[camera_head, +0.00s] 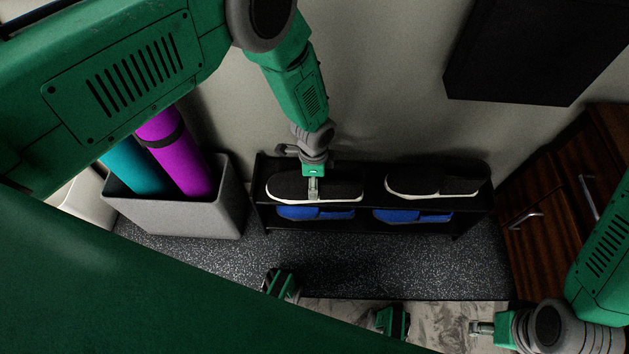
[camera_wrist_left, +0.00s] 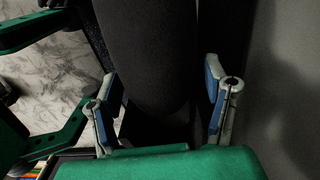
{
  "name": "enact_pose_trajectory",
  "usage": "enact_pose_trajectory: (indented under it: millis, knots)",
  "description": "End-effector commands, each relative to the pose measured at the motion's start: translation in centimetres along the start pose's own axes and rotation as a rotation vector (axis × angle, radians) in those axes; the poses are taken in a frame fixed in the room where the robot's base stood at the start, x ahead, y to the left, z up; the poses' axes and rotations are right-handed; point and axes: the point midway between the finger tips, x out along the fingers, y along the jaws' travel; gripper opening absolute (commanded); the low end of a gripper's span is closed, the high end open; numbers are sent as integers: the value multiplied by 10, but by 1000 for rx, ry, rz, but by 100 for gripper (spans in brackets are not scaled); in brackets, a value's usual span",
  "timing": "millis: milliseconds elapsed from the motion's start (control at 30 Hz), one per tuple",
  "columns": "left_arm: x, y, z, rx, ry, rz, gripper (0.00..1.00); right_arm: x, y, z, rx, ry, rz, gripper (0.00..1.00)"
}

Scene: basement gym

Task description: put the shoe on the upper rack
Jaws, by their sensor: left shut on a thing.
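A black shoe with a white sole (camera_head: 343,187) is at the left half of the upper shelf of the black rack (camera_head: 375,170). My left gripper (camera_head: 313,187) reaches down from above and is shut on this shoe. In the left wrist view the fingers (camera_wrist_left: 165,98) sit on either side of the dark shoe (camera_wrist_left: 150,50). Whether the shoe's sole touches the shelf I cannot tell. A matching black shoe (camera_head: 425,184) lies on the right half of the upper shelf. My right gripper (camera_head: 480,328) is at the lower right, away from the rack; its finger gap is unclear.
Blue shoes (camera_head: 300,212) (camera_head: 395,216) are on the lower shelf. A grey bin (camera_head: 190,217) with teal and purple rolled mats (camera_head: 178,155) stands left of the rack. A wooden cabinet (camera_head: 540,215) stands at right. Speckled floor (camera_head: 370,262) in front is clear.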

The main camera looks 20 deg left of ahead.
Motion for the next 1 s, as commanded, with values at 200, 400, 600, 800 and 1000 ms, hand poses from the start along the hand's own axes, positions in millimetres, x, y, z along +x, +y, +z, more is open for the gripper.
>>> enact_pose_trajectory:
  millis: [200, 400, 600, 800, 1000]
  knots:
    - [0, -1, -1, 1, 2, -5, 24, 0, 0, 0, 0, 0, 0, 40]
    - [0, -1, -1, 1, 1, -4, 88, -1, 0, 0, 0, 0, 0, 40]
    - [-3, -1, -1, 1, 2, -4, 88, -2, 0, 0, 0, 0, 0, 40]
    - [-33, -1, -1, 1, 2, -5, 88, -16, 0, -1, 0, 0, 0, 40]
    - [-78, -2, -1, 1, 2, -6, 88, -34, 0, -2, 0, 0, 0, 40]
